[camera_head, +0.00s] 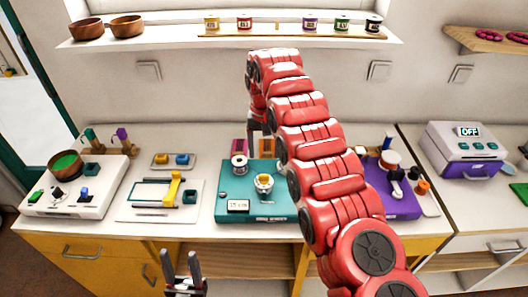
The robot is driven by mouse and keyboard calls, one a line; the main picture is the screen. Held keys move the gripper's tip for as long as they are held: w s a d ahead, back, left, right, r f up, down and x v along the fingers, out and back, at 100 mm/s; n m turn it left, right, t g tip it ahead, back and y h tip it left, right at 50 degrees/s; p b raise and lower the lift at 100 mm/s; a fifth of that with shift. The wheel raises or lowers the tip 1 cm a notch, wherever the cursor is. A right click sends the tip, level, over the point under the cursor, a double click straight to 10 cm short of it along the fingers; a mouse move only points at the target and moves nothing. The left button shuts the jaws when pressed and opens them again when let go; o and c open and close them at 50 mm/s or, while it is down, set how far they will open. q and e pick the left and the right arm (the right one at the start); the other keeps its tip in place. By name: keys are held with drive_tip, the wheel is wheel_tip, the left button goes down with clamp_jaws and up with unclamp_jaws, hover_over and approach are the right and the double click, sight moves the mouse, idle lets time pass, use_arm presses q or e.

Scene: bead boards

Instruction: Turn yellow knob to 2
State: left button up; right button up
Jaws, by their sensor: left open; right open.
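The yellow knob (264,179) sits on a pale round dial at the middle of the teal board (228,188). Any numbers around the dial are too small to read. My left gripper (194,264) points up at the bottom edge, open and empty, in front of the table and well apart from the knob. My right arm arches over the right part of the teal board and bends down behind it. My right gripper (257,143) is partly seen above the board's back edge, beyond the knob and not touching it. Its fingers are hard to make out.
A white board with a wooden bowl (65,163) stands left, beside a white board with a yellow lever (172,188). A purple board (398,207) is partly hidden by my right arm. A purple-fronted box (465,150) stands far right. A shelf (170,36) runs above.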

wheel_tip(320, 180, up, 8)
drive_tip(key=p, duration=0.6)
